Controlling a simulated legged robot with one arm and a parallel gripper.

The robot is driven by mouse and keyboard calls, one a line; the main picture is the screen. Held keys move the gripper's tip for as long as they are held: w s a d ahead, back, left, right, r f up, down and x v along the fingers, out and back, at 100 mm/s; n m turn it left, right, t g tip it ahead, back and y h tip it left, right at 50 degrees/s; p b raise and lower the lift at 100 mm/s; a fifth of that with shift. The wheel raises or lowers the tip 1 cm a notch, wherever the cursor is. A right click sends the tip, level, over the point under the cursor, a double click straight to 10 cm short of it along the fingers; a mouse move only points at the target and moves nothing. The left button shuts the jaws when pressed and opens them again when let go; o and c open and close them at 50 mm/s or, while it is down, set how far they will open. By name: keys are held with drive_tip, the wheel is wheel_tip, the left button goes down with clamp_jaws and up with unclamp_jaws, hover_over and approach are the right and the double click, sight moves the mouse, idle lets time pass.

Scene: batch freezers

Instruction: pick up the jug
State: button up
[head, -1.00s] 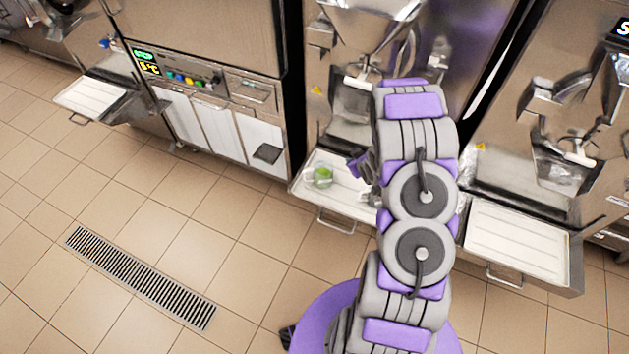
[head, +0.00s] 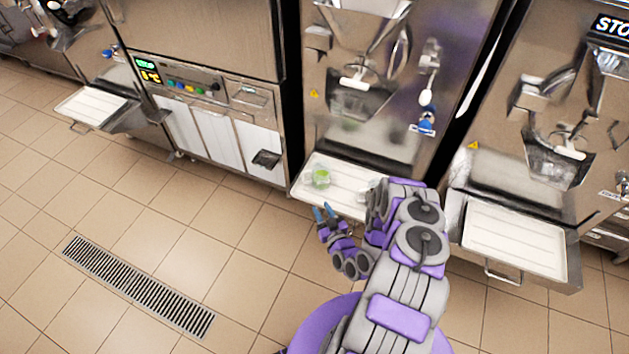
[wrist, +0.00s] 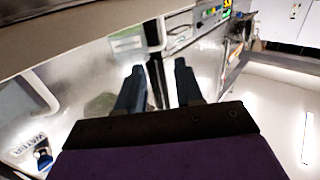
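A small clear jug (head: 321,177) with green in it stands on the left part of a white tray (head: 345,203) in the head view. A second clear item (head: 366,188) at the tray's right is partly hidden by my arm. My gripper (head: 324,211) is in front of the tray's front edge, nearer to me than the jug and apart from it. In the wrist view my gripper (wrist: 158,78) has its two blue fingers spread with nothing between them. A faint greenish patch lies left of the fingers there; I cannot tell whether it is the jug.
A steel freezer front (head: 385,120) rises behind the tray. Another white tray (head: 515,240) juts out at right, and one (head: 90,106) at far left. A floor drain (head: 138,287) lies in the open tiled floor at left.

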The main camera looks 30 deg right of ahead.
drive_tip(key=b, duration=0.1)
approach(303, 176)
drive_tip(key=w, duration=0.3)
drive_tip(key=w+d+f, duration=0.1)
drive_tip(key=w, duration=0.1)
drive_tip(key=shift+w+d, duration=0.1)
drive_tip(key=shift+w, duration=0.1)
drive_tip(key=shift+w+r+b, duration=0.1)
drive_tip(key=shift+w+b, duration=0.65)
drive_tip(key=shift+w, duration=1.9)
clamp_jaws()
